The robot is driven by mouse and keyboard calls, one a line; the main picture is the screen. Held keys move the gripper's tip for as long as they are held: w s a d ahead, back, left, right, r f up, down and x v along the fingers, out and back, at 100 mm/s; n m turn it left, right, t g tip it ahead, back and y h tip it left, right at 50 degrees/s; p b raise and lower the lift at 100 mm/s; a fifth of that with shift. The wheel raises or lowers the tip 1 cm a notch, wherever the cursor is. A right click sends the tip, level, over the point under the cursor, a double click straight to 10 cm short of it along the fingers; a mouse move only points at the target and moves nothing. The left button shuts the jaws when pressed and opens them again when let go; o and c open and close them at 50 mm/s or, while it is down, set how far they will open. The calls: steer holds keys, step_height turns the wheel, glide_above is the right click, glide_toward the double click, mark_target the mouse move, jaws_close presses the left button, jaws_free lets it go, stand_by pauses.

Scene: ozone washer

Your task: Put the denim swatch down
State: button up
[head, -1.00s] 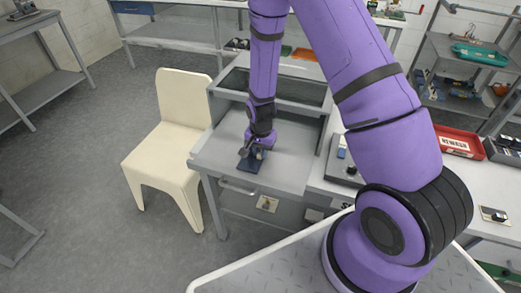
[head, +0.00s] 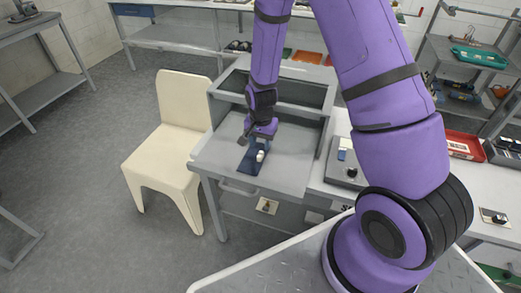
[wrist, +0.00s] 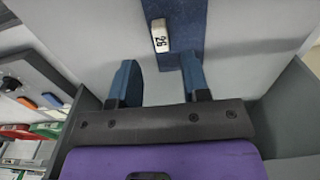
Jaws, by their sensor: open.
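The denim swatch (head: 250,163) is a dark blue strip lying flat on the grey worktop (head: 217,152) of the bench. A small white block (head: 260,156) marked 26 is on it; the block also shows in the wrist view (wrist: 159,36). In the wrist view the swatch (wrist: 187,18) extends beyond my fingertips. My gripper (head: 257,137) is just behind the white block. Its two blue fingers (wrist: 158,78) are apart with nothing between them. The right finger overlaps the near end of the swatch in view; I cannot tell whether it touches.
A raised grey frame (head: 285,95) borders the worktop at the back. A cream chair (head: 182,130) stands to the left. A control box (head: 345,168) with a black knob is at the right. A red tray (head: 463,144) lies farther right. The worktop around the swatch is clear.

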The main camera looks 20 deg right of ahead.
step_height(320, 180, up, 7)
step_height(320, 180, up, 13)
steer(key=n+t, duration=0.1)
steer(key=n, duration=0.1)
glide_above(261, 154)
steer(key=s, duration=0.3)
steer(key=s+r+n+t, duration=0.1)
steer(key=s+r+n, duration=0.1)
steer(key=s+r, duration=0.5)
steer(key=s+d+r+n+t, duration=0.2)
steer(key=s+r+n, duration=0.3)
steer(key=s+r, duration=0.8)
steer(key=s+t, duration=0.1)
steer(key=s, duration=0.1)
steer(key=shift+s+d+r, duration=0.15)
steer(key=shift+s+d, duration=0.05)
steer(key=shift+s, duration=0.2)
